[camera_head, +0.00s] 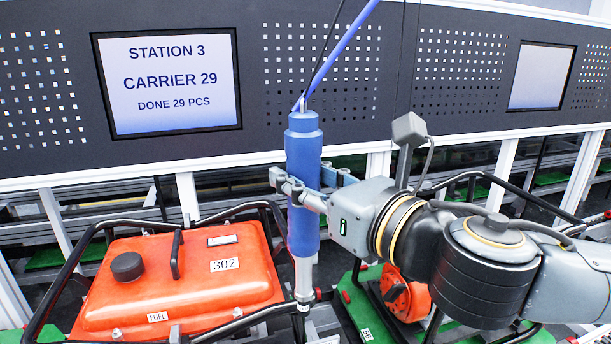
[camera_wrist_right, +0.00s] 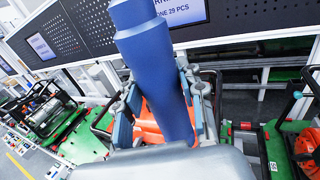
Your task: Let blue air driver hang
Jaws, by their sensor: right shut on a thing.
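The blue air driver (camera_head: 303,152) hangs upright in the head view, with a blue hose and a black cable running up from its top. Its silver shaft points down beside the orange fuel tank. My right gripper (camera_head: 303,187) is shut around the middle of the driver's body, coming in from the right. In the right wrist view the blue driver (camera_wrist_right: 155,75) fills the middle, between the two fingers of the gripper. The tip of the shaft is near the black frame tube; I cannot tell whether they touch. My left gripper is not in view.
An orange tank marked 302 (camera_head: 185,278) sits in a black tube frame (camera_head: 62,275) at the lower left. Another orange part (camera_head: 405,298) stands on a green pallet (camera_head: 372,318) under my right arm. A dark panel with a screen (camera_head: 168,80) stands behind.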

